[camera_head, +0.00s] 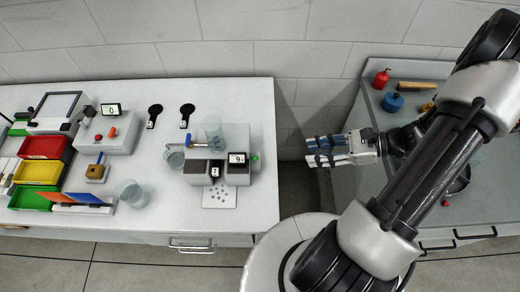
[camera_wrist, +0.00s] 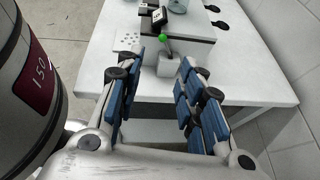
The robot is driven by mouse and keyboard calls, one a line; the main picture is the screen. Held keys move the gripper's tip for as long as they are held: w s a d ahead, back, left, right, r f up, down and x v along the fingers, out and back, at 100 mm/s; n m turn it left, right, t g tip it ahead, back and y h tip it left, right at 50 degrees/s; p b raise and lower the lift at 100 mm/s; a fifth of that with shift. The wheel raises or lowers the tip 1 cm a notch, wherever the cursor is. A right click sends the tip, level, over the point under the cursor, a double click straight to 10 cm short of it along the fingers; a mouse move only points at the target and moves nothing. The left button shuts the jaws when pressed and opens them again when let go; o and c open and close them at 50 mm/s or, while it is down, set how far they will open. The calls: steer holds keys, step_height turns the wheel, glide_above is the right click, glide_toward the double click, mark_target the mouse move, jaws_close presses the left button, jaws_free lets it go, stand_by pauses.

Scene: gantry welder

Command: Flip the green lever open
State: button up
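The green lever (camera_head: 254,157) sticks out of the right side of a grey machine (camera_head: 230,140) on the left table. In the wrist view its round green knob (camera_wrist: 163,38) stands on a short stem by a grey block (camera_wrist: 168,66). My gripper (camera_head: 308,152) is in the air to the right of the lever, past the table's right edge, pointing left toward the machine. Its blue-padded fingers (camera_wrist: 160,80) are spread apart with nothing between them. The lever is ahead of the fingertips, apart from them.
A glass beaker (camera_head: 212,131) stands on top of the machine, and another beaker (camera_head: 131,192) stands left of it. Red, yellow and green bins (camera_head: 38,173) are at far left. A second counter (camera_head: 360,118) with a blue pot (camera_head: 392,102) lies right. A gap separates the tables.

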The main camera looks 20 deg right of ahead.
mark_target(255, 158)
steer(key=b+x, duration=0.3)
steer(key=x, duration=1.4)
steer(key=shift+w+m+t, duration=0.3)
steer(key=shift+c, duration=0.5)
steer(key=shift+f, duration=0.1)
jaws_close()
